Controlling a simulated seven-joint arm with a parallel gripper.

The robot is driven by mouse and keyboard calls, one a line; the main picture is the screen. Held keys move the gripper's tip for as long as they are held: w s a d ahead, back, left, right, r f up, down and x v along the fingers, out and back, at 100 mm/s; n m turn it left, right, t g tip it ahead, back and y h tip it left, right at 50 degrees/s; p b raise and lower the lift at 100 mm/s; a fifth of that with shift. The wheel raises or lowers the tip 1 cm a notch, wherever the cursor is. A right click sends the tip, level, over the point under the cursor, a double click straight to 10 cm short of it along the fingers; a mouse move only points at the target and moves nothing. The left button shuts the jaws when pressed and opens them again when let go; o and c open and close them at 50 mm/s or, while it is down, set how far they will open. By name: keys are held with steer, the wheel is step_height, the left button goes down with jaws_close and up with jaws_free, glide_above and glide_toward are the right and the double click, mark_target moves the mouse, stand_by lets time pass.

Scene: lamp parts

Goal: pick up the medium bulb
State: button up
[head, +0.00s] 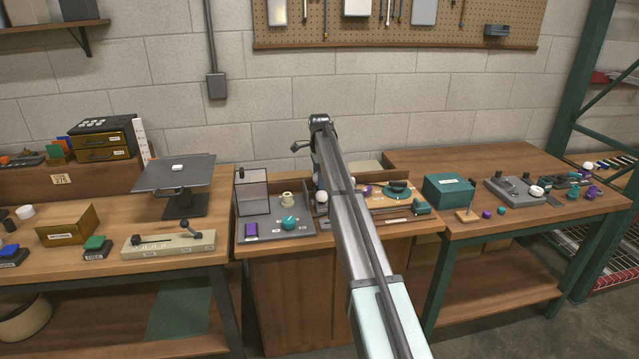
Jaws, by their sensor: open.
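A round white bulb (322,197) stands on the middle bench, just left of my arm, which partly covers the area behind it. I cannot tell its size class for sure. Another round white shape (352,182) shows just right of the arm and is small and partly hidden. A white bulb-like piece (537,191) lies on the right bench. My arm reaches up and forward over the middle bench. My gripper cannot be made out; the arm's far end and links hide the space where it would be.
Right of the arm are a teal-and-dark disc part (398,187) and a teal box (448,188). A platform stand (176,173) is left.

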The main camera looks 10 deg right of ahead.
steer(key=shift+f, duration=0.55)
steer(key=shift+c, duration=0.2)
steer(key=c, duration=0.9)
steer(key=shift+r, duration=0.2)
steer(key=shift+c, duration=0.2)
steer(key=r, duration=0.6)
steer(key=a+r, duration=0.1)
steer(key=r, duration=0.2)
steer(key=s+a+r, duration=0.2)
steer(key=s+a, duration=0.3)
steer(key=a, duration=0.6)
steer(key=shift+a+r, duration=0.2)
steer(key=shift+a, duration=0.05)
